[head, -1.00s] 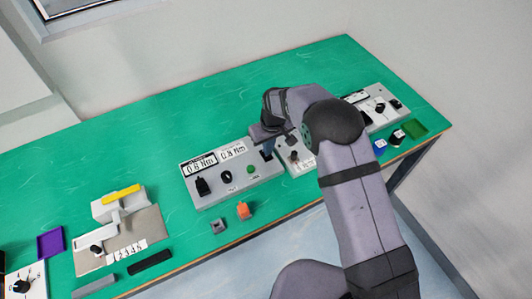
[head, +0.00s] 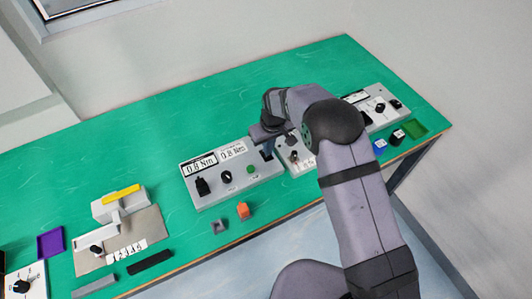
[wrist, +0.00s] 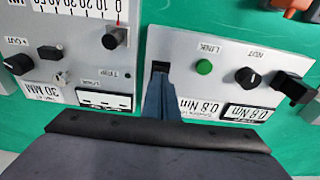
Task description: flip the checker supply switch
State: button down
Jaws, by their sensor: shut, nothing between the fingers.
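The grey checker box (head: 238,184) with two Nm displays stands mid-table in the head view. In the wrist view its panel (wrist: 195,45) appears upside down, with a green LINK button (wrist: 204,67) and a black NUT knob (wrist: 247,76). A small black switch (wrist: 159,66) sits at the panel's end beside the button. My gripper (wrist: 158,80) is shut and empty, its blue-grey fingertips right at the switch. The fingers partly cover it, so I cannot tell its position or whether they touch it. The head view also shows my gripper (head: 266,152) at the box's right end.
Another grey box (wrist: 70,50) with a 30 MM display stands close beside the checker. An orange cube (head: 243,210) and a small grey block (head: 219,226) lie in front. A third control box (head: 380,108) stands at right. The green table (head: 150,130) behind is clear.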

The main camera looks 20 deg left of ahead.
jog(key=shift+f+b, duration=0.5)
jog(key=shift+f, duration=0.2)
dwell(0.4)
jog(key=shift+r, duration=0.2)
notch_tip(320, 180, up, 7)
jog(key=p, duration=0.4)
jog(key=shift+f, duration=0.15)
dwell(0.3)
dwell(0.4)
